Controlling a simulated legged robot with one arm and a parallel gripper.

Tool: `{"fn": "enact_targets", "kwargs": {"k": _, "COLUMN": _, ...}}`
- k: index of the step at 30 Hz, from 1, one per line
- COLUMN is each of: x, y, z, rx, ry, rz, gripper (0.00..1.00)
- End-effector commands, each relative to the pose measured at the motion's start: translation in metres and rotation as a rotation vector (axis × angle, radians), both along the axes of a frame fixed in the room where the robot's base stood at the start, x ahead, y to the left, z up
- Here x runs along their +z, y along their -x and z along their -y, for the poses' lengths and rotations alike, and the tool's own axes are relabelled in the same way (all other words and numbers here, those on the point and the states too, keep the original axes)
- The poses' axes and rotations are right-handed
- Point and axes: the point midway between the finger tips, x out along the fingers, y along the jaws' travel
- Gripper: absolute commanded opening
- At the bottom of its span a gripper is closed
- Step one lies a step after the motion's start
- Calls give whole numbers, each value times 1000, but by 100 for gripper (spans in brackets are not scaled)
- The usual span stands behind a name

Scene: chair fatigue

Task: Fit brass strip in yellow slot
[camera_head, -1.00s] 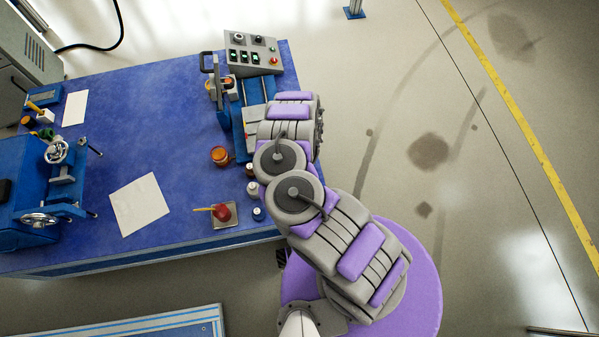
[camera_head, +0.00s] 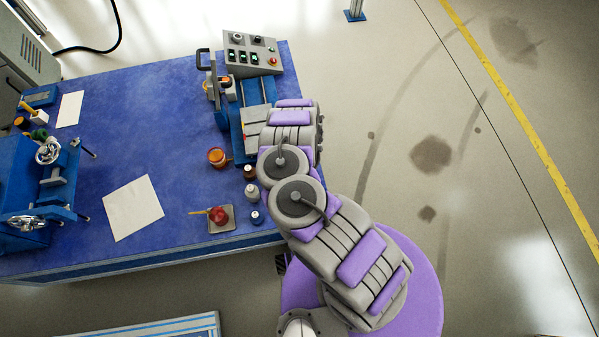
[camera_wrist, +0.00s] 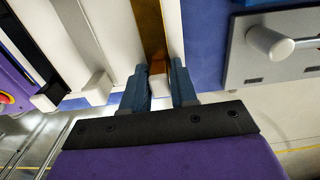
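In the wrist view, a brass strip (camera_wrist: 151,30) runs down from the top edge to the fingers of my gripper (camera_wrist: 160,92). The two blue-grey fingers stand close on either side of its brass end and appear closed on it. White bars flank the strip; I cannot tell whether it rests in a slot or hangs above one. No yellow slot can be clearly made out. In the head view, my arm covers the gripper and the strip, over the right side of the blue fixture (camera_head: 236,137).
A grey panel with a knob (camera_wrist: 270,42) is close at the right in the wrist view. Open floor lies right of the table.

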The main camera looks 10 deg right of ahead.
Motion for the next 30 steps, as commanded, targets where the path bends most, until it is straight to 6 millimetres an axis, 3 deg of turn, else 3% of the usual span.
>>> {"fn": "enact_targets", "kwargs": {"k": 7, "x": 0, "y": 0, "z": 0, "rx": 0, "ry": 0, "rz": 0, "gripper": 0}}
{"fn": "enact_targets", "kwargs": {"k": 30, "x": 20, "y": 0, "z": 0, "rx": -1, "ry": 0, "rz": 0, "gripper": 0}}
